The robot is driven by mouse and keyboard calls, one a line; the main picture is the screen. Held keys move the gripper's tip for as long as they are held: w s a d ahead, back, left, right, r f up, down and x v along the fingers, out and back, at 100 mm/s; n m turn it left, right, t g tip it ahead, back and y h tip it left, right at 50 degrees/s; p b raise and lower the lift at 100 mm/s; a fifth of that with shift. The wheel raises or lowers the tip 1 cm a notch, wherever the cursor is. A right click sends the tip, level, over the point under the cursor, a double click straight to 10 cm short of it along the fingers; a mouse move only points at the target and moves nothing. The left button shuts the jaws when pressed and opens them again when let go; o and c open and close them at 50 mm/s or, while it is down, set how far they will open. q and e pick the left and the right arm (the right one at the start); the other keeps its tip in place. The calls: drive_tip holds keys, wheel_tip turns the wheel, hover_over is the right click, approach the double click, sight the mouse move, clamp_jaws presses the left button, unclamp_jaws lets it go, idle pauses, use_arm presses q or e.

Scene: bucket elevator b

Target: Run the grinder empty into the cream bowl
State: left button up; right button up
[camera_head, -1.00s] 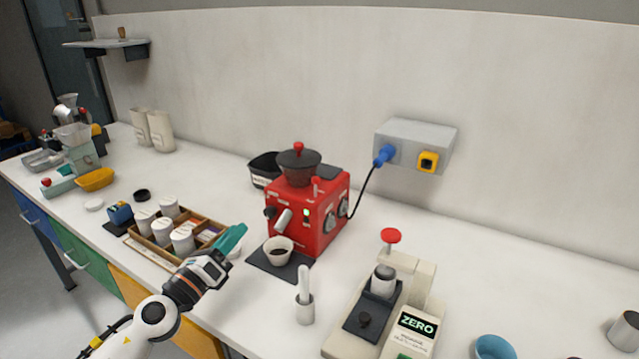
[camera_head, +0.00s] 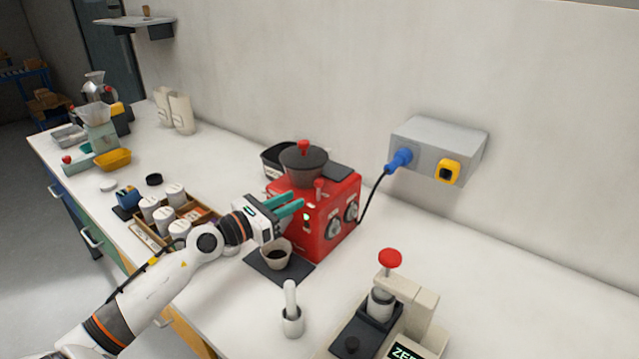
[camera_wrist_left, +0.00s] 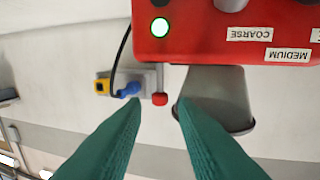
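The red grinder (camera_head: 335,238) stands on the bench with a dark hopper (camera_head: 303,168) on top and a green light lit on its front. The cream bowl (camera_head: 277,256) sits on a dark mat below the grinder's front, with dark grounds in it. My left gripper (camera_head: 299,205) is open and empty at the grinder's front, above the bowl, and hides the spout. The left wrist view is upside down: the green light (camera_wrist_left: 160,27) and hopper (camera_wrist_left: 214,92) show beyond the open fingers. A small red-tipped lever (camera_wrist_left: 160,98) appears between the fingertips. My right gripper is out of view.
A grey socket box (camera_head: 435,150) on the wall takes the grinder's blue plug. A wooden tray (camera_head: 205,218) of white jars is left of the grinder.

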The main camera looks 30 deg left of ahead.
sight(319, 187)
use_arm(q)
drive_tip(key=p+x, duration=0.1)
drive_tip(key=x, duration=0.7)
drive_tip(key=shift+w+p, duration=0.1)
drive_tip(key=shift+p, duration=0.2)
drive_tip(key=shift+w+d+f, duration=0.1)
drive_tip(key=shift+w+d, duration=0.05)
drive_tip(key=shift+w, duration=0.2)
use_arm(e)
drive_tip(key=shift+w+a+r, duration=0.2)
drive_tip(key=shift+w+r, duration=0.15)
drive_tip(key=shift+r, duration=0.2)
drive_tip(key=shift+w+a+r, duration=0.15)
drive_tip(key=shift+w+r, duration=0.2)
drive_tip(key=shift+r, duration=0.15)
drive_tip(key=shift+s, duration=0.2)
